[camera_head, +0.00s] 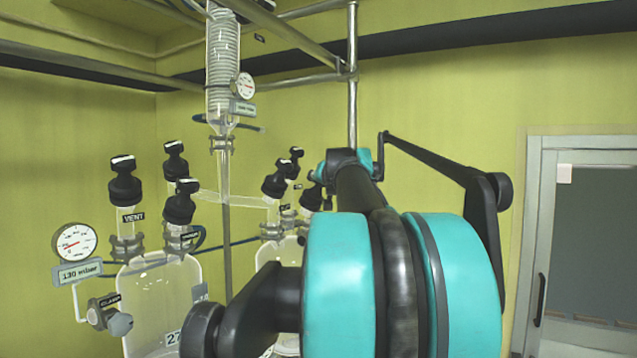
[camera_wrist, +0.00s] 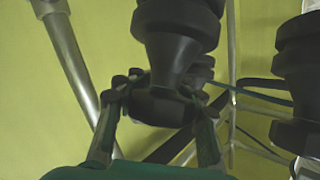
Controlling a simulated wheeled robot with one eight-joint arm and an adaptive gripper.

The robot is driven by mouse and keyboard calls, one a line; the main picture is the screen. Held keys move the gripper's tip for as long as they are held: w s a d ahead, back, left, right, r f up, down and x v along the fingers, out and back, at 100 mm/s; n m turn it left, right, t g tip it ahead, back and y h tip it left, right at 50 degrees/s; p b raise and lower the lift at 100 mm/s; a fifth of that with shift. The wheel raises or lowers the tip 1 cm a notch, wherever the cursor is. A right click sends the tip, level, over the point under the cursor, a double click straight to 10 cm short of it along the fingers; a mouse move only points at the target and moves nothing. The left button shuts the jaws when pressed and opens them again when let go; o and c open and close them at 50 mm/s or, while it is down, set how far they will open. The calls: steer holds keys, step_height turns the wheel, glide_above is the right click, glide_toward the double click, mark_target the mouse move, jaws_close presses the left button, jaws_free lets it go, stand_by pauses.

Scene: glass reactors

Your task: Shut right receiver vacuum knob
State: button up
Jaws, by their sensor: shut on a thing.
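In the wrist view a black knob (camera_wrist: 176,38) with a stepped, tapering body fills the upper middle. My gripper (camera_wrist: 160,92) is shut on its lower part, with one finger on each side. No label shows on this knob in the wrist view, so I cannot tell its name or its turn angle from there. In the head view the right receiver (camera_head: 277,262) is partly hidden by my arm. Black knobs (camera_head: 275,180) stand above it, and another one (camera_head: 311,197) sits close to my arm.
A second black knob (camera_wrist: 300,75) stands close at the right in the wrist view. The left receiver (camera_head: 160,290) carries a vent knob (camera_head: 123,182), another knob (camera_head: 180,203) and a gauge (camera_head: 75,242). A glass coil condenser (camera_head: 222,65) and metal rods (camera_head: 352,75) stand behind.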

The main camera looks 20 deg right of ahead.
steer(key=o, duration=1.4)
steer(key=shift+c, duration=0.2)
steer(key=shift+s, duration=0.15)
steer(key=v, duration=1.1)
steer(key=shift+s, duration=0.4)
